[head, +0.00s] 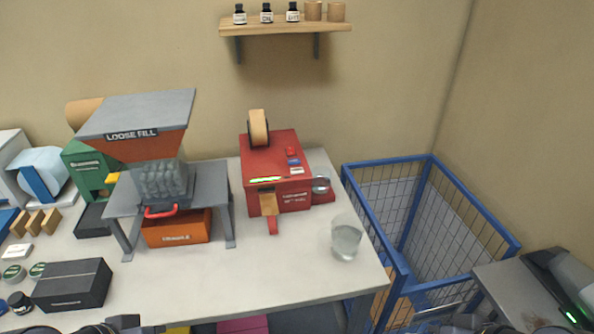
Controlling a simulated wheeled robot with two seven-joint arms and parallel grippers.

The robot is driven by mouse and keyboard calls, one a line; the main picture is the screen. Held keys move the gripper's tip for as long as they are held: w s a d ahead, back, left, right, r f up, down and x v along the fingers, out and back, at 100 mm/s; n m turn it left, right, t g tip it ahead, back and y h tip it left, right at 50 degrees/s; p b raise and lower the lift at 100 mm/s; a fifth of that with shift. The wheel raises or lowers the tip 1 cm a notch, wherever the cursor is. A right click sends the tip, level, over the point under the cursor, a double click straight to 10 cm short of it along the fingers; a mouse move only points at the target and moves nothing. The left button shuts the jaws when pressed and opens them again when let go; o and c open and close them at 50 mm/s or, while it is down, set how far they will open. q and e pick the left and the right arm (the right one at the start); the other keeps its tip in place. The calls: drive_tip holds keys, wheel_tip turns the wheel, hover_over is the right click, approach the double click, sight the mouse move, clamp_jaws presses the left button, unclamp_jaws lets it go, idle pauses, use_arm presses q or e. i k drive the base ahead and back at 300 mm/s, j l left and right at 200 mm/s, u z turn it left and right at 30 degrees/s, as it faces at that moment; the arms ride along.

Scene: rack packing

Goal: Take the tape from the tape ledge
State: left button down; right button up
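No ledge in view is marked as a tape ledge. Only dark parts of my arms show along the bottom edge; no gripper fingers are visible.
A grey loose fill hopper (137,116) stands left of the dispenser over an orange box (177,229). A black box (72,285) lies front left. A clear cup (346,240) stands near the table's right edge. A blue wire cage (432,158) is beyond it. The front middle table is clear.

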sight(269, 203)
drive_tip(key=i+u, duration=0.15)
drive_tip(key=u, duration=0.35)
drive_tip(key=i+l+u, duration=0.15)
drive_tip(key=u, duration=0.3)
drive_tip(key=i+l+u, duration=0.15)
drive_tip(key=u, duration=0.35)
